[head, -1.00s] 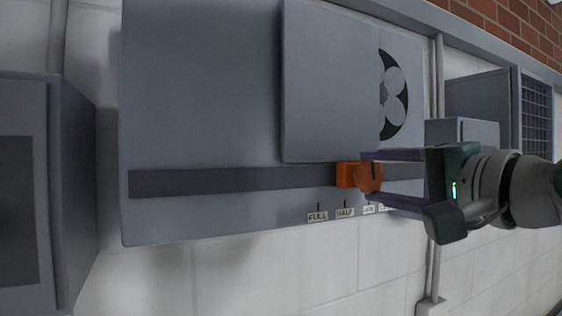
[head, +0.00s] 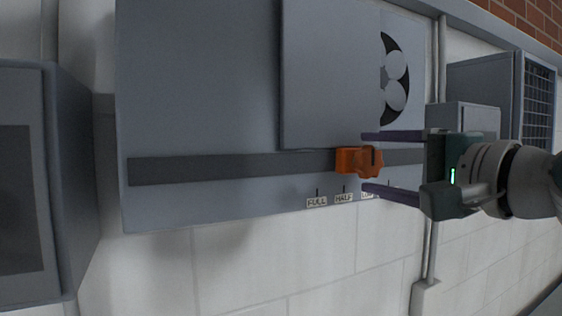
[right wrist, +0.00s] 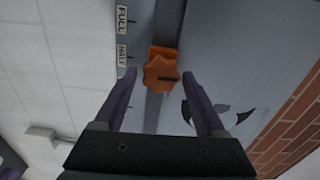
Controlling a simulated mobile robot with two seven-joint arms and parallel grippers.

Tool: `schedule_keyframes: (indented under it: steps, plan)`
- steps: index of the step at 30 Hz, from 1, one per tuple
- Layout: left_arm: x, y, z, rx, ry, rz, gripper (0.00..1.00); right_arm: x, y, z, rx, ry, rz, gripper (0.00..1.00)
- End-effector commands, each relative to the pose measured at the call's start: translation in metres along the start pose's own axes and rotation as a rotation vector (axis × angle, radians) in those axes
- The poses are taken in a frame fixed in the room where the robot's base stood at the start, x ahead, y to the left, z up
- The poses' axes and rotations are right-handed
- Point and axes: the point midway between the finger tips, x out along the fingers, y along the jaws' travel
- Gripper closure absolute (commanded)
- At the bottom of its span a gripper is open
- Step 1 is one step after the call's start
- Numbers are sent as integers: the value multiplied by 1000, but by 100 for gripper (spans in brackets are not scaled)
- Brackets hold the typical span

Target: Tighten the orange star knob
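The orange star knob (head: 370,162) sits on an orange slider block on the dark horizontal track (head: 230,168) of the grey wall panel. The block stands just right of the HALF label (head: 344,199), below the lower right part of a raised cover plate. My right gripper (head: 364,163) is open, its two purple fingers above and below the knob with gaps. In the right wrist view the knob (right wrist: 161,73) lies between and slightly beyond the fingertips, touching neither. My left gripper is not in view.
The FULL label (head: 316,202) is left of HALF; another label is partly hidden by my lower finger. The cover plate (head: 330,75) stands out above the track, beside a round opening with discs (head: 396,80). Grey boxes flank the panel on the wall.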

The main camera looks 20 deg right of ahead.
Motion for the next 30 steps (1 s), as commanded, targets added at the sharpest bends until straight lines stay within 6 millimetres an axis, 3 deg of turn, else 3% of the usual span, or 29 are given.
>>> schedule_keyframes:
  steps: [3, 14, 19, 25, 27, 30]
  plan:
    - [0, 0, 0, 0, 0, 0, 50, 0, 0, 0, -1, 0, -1, 14]
    - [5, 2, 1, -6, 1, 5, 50, -7, 1, -1, -3, 3, -3, 14]
    - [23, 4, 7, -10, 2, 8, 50, -32, 5, -1, -7, 4, -3, 14]
    - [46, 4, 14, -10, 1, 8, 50, -77, 6, 0, -9, 4, -1, 14]
    - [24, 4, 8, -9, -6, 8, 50, -82, -5, 1, 2, -3, 7, 14]
    - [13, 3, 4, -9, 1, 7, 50, -90, -4, 1, 2, -4, 6, 14]
